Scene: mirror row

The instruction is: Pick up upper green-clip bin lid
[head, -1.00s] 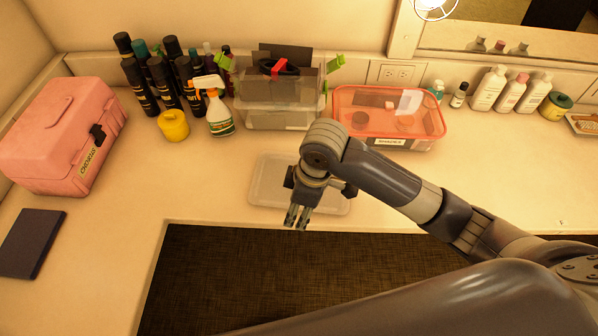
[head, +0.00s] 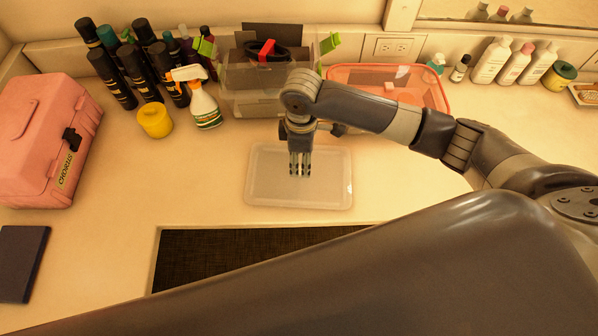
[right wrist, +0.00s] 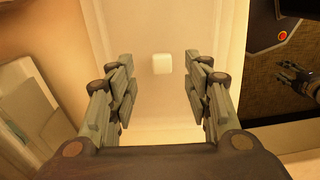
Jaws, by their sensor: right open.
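A flat, translucent rectangular lid (head: 325,187) lies on the counter near its front edge. I cannot tell whether another lid lies under it. My right gripper (head: 300,172) is over the lid's middle, pointing down. In the right wrist view my right gripper (right wrist: 165,95) is open and empty. Its fingers stand on either side of a pale panel that looks like the lid (right wrist: 162,110), with a small white square between them. Contact with the lid cannot be told. The clear bin (head: 240,85) with green clips stands open behind, holding dark items.
An orange-rimmed clear bin (head: 435,88) stands behind my right arm. A spray bottle (head: 205,107), yellow jar (head: 155,120) and several dark bottles stand at back left. A pink case (head: 45,140) is at left. Counter beside the lid is clear; its front edge is close.

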